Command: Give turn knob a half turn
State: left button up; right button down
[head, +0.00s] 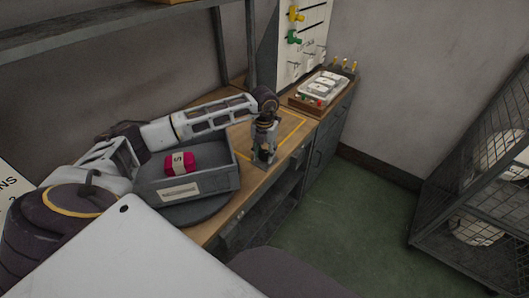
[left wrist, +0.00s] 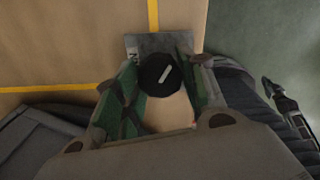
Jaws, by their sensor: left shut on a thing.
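The turn knob (left wrist: 160,75) is a round black knob with a white pointer line, seen from above in the left wrist view. The line slants from lower left to upper right. A grey plate (left wrist: 133,45) shows behind it. My left gripper (left wrist: 158,90) has one finger on each side of the knob and is shut on it. In the head view my left gripper (head: 263,158) points down at the front part of the wooden bench (head: 240,207) and hides most of the knob. My right gripper is not seen.
A grey bin (head: 207,187) with a pink banded bundle (head: 180,162) stands left of my left gripper. Yellow tape (head: 296,128) marks the bench around the knob's area. A tray of white items (head: 322,88) is at the back. A wire cage (head: 480,190) stands right, across open green floor.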

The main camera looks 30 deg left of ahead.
aim_at(265, 153)
pick_arm(q)
jog(key=shift+r+n, duration=0.1)
jog(key=shift+n, duration=0.7)
jog(key=n, duration=0.3)
jog(key=shift+n+p, duration=0.35)
jog(key=shift+n, duration=0.35)
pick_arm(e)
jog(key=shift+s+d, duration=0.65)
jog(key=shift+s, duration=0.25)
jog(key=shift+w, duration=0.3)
pick_arm(q)
jog(key=o, duration=1)
jog(key=shift+c, duration=0.2)
jog(key=shift+o, duration=0.5)
notch_tip(265, 153, up, 12)
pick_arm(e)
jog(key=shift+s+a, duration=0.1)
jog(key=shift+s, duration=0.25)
